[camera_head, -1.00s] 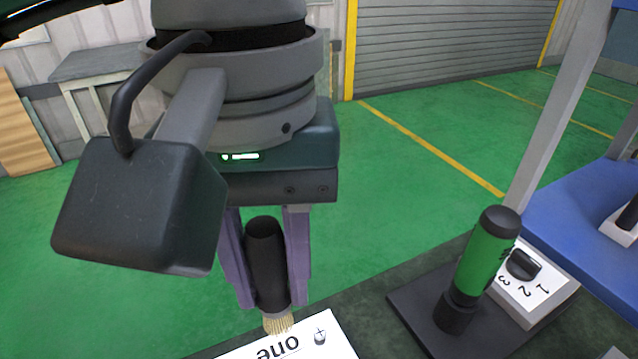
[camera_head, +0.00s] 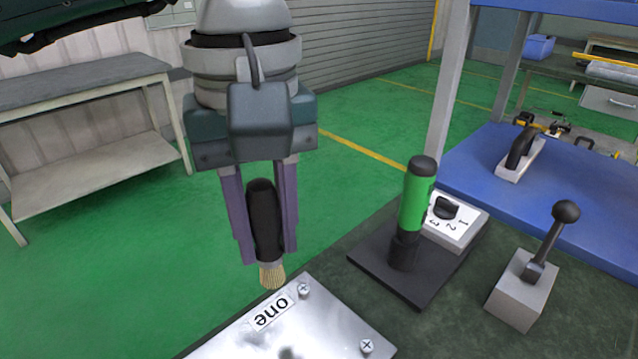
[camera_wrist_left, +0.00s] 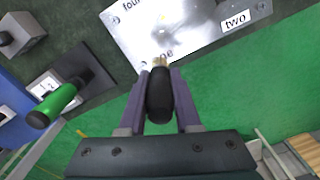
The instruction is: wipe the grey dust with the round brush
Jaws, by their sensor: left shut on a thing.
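The round brush (camera_head: 264,220) has a black handle and tan bristles. My left gripper (camera_head: 266,250) is shut on its handle, bristles pointing down. The bristle tip is at the far edge of a shiny metal plate (camera_head: 325,325) labelled "one"; I cannot tell if it touches. In the left wrist view, the brush (camera_wrist_left: 160,98) sits between the purple fingers, and the plate (camera_wrist_left: 190,25) shows labels "two" and part of "four". My right gripper is out of view.
Right of the plate, a green-and-black cylindrical tool (camera_head: 414,200) stands on a dark base. Behind it is a white box with a numbered knob (camera_head: 450,215). A lever with a ball knob (camera_head: 548,240) stands further right. A blue table (camera_head: 570,200) lies beyond.

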